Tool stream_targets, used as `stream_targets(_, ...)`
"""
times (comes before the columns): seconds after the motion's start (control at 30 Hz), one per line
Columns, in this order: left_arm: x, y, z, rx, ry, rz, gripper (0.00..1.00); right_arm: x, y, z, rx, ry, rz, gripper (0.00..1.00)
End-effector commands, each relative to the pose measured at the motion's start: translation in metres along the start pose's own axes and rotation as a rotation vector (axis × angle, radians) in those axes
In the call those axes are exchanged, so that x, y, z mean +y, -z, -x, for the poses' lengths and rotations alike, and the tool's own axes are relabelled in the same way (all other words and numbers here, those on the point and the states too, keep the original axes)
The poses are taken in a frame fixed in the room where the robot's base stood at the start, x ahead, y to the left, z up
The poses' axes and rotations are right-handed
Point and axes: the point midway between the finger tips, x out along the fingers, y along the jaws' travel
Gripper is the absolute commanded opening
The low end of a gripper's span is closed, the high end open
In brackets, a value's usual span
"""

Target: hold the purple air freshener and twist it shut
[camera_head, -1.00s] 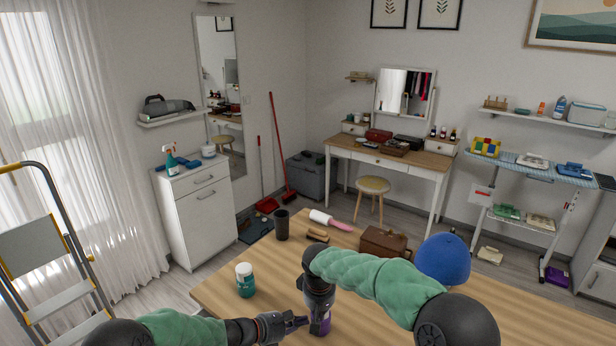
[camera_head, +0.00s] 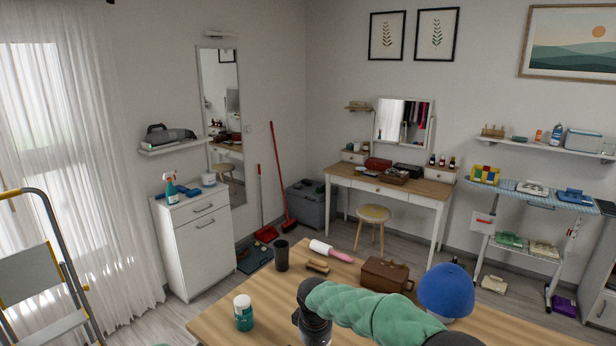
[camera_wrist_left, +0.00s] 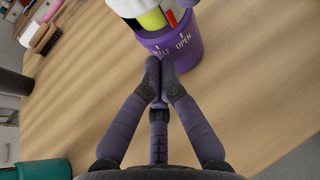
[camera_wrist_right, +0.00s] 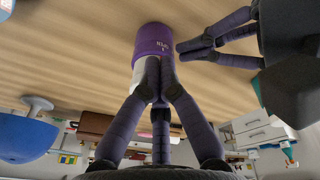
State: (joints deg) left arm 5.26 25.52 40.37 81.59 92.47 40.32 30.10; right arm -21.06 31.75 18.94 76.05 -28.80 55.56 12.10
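The purple air freshener (camera_wrist_left: 182,48) stands upright on the wooden table, with a purple base lettered "OPEN" and a pale upper part. My left gripper (camera_wrist_left: 160,80) has its fingertips together right at the base; whether they touch it is unclear. In the right wrist view, which is upside down, the air freshener (camera_wrist_right: 152,40) is behind my right gripper (camera_wrist_right: 154,68), whose fingertips are together in front of the pale part. My left gripper (camera_wrist_right: 190,50) is beside the base there. In the head view my right arm covers the air freshener, and my left gripper is out of frame.
Bare tabletop lies between the jar and my right arm.

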Motion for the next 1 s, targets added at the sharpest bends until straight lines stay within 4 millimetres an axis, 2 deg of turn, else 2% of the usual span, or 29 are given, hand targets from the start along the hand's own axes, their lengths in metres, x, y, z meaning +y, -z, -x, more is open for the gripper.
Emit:
stream_targets(0.27,0.0,0.0,0.0,0.0,0.0,0.0,0.0,-0.003,-0.006,0.002,0.0,0.0,0.0,0.0)
stream_targets(0.8,0.0,0.0,0.0,0.0,0.0,0.0,0.0,-0.002,-0.005,0.054,0.002,0.0,0.0,0.0)
stream_targets(1.0,0.0,0.0,0.0,0.0,0.0,0.0,0.0,-0.003,-0.006,0.06,-0.001,0.0,0.0,0.0)
